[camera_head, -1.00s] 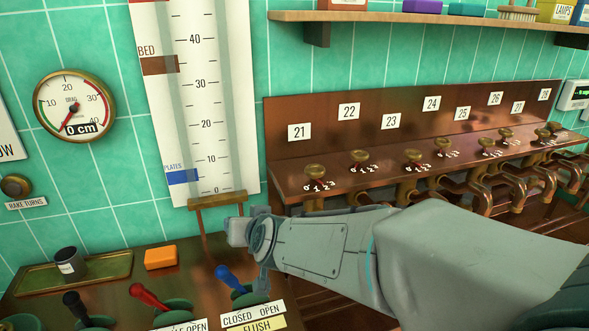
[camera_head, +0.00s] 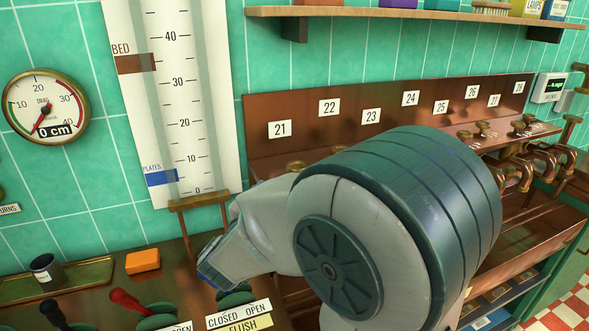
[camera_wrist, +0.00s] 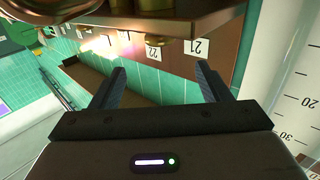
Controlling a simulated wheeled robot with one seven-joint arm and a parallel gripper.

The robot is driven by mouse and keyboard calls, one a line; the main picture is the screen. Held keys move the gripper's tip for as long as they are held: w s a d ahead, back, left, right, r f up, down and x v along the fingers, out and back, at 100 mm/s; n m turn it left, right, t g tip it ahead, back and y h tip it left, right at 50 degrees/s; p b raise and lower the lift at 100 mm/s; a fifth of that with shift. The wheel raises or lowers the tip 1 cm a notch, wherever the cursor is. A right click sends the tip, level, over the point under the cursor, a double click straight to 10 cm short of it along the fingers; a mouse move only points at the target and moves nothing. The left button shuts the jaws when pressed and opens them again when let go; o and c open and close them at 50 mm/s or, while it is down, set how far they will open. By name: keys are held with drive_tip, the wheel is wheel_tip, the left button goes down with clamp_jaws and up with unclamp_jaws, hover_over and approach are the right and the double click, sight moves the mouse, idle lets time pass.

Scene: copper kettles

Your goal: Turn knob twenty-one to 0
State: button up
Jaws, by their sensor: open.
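The label 21 (camera_head: 279,129) is on the copper back panel in the head view. The brass knob twenty-one (camera_head: 296,166) is below it, with only its top showing above my arm; its pointer and number scale are hidden. My gripper (camera_wrist: 160,82) is open and empty in the wrist view, with its two dark fingers wide apart. The label 21 (camera_wrist: 196,46) appears upside down beyond the right finger. I cannot make out knob twenty-one clearly there. My fingers cannot be made out in the head view.
My arm covers the middle knobs. Knobs at the right end (camera_head: 483,128) stay visible. A white scale board (camera_head: 180,100) stands left of the panel and a shelf (camera_head: 400,14) runs above. Levers (camera_head: 130,302) and an orange block (camera_head: 142,261) are at lower left. A copper edge (camera_wrist: 150,22) crosses the wrist view.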

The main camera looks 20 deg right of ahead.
sight(294, 167)
drive_tip(key=x, duration=1.1)
drive_tip(key=shift+w+d+p, duration=0.1)
drive_tip(key=shift+w+p, duration=0.05)
drive_tip(key=shift+p, duration=0.15)
drive_tip(key=c, duration=1)
